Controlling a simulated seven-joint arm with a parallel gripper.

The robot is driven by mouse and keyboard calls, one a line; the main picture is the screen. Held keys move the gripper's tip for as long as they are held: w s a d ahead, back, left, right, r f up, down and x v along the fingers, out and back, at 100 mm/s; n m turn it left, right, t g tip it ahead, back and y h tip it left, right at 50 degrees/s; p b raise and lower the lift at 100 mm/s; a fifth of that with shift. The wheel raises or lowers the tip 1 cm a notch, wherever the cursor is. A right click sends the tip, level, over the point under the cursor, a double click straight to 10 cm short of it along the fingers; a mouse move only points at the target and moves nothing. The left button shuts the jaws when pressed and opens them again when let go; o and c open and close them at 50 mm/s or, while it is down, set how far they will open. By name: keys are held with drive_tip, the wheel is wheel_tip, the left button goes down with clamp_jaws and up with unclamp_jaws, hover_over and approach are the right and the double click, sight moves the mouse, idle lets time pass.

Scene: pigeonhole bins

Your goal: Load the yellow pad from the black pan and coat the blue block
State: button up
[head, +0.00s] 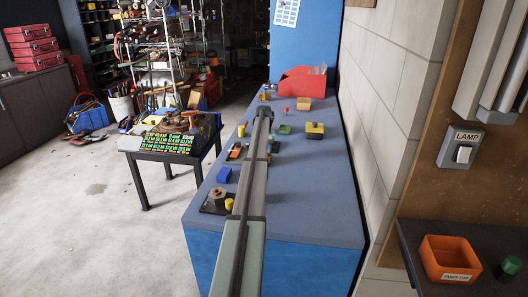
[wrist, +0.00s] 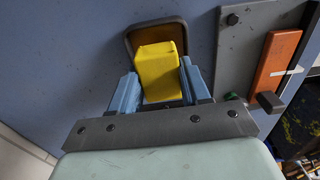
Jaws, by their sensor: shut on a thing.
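In the wrist view my gripper (wrist: 158,88) has its light-blue fingers on either side of the yellow pad (wrist: 158,72) and is shut on it. The pad is a plain yellow block. Beyond it is the black pan (wrist: 131,47), with a dark rim and a brown-orange inside; the pad covers part of it. I cannot tell whether the pad touches the pan. In the head view the blue block (head: 223,174) sits on the blue bench, left of my arm. My arm hides the gripper, pad and pan there.
A grey plate (wrist: 234,55) with an orange bar (wrist: 277,60) lies right of the pan in the wrist view. The blue bench (head: 310,205) also bears a yellow-and-dark block (head: 314,130), a red bin (head: 301,83) and a brown nut-like piece (head: 217,196). Its front right is clear.

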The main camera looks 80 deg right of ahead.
drive_tip(key=shift+f, duration=1.3)
idle(0.9)
drive_tip(key=o, duration=1.1)
drive_tip(key=shift+c, duration=0.5)
drive_tip(key=shift+r, duration=0.75)
drive_tip(key=c, duration=0.8)
drive_tip(key=shift+c, duration=0.3)
drive_tip(key=shift+f, duration=0.4)
idle(1.9)
